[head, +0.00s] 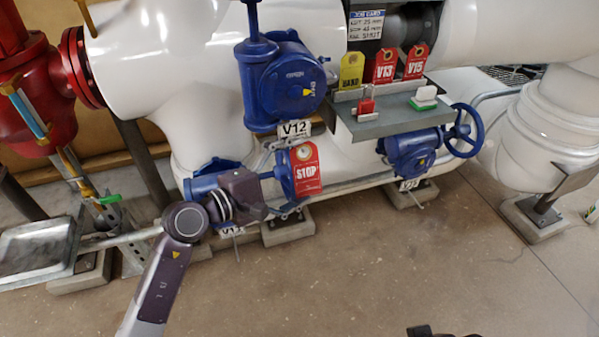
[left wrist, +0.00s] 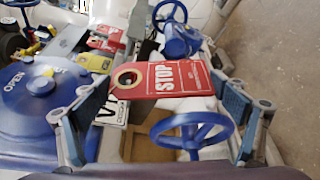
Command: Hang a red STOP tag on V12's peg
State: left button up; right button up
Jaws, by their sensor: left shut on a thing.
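The red STOP tag (head: 306,172) with a pale ringed hole hangs in front of the blue valves. It also shows in the left wrist view (left wrist: 178,78), between the fingertips. My left gripper (head: 284,180) is shut on it; its fingers (left wrist: 168,75) stand at the tag's two ends. The V12 label (head: 294,129) is just above the tag, below the big blue valve V12 (head: 283,82). In the left wrist view the label (left wrist: 112,110) is partly covered. I cannot make out V12's peg. A dark piece at the bottom edge of the head view may be my right gripper.
A grey shelf (head: 385,124) right of V12 holds a yellow HAND tag (head: 350,72), red V13 (head: 386,65) and V15 (head: 416,62) tags and small blocks. A blue handwheel valve (head: 412,152) sits below it. White pipes surround the valves; the front floor is clear.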

pick_arm(q)
jog(key=shift+w, duration=0.15)
pick_arm(e)
jog(key=shift+f, duration=0.2)
pick_arm(q)
jog(key=shift+w+a+f+b, duration=0.1)
jog(key=shift+w+a+b, duration=0.1)
jog(key=shift+w+b, duration=0.25)
pick_arm(e)
jog(key=shift+f, duration=0.3)
pick_arm(q)
jog(key=shift+w, duration=0.15)
pick_arm(e)
jog(key=shift+w+f, duration=0.1)
pick_arm(q)
jog(key=shift+w+a+f+b, duration=0.15)
jog(key=shift+w+f+b, duration=0.15)
jog(key=shift+b, duration=0.25)
pick_arm(e)
jog(key=shift+w+a+t, duration=0.2)
jog(key=shift+w+t, duration=0.15)
jog(key=shift+w, duration=0.45)
jog(key=shift+w+a+t, duration=0.2)
jog(key=shift+w+t, duration=0.15)
jog(key=shift+w, duration=0.45)
jog(key=shift+s, duration=0.1)
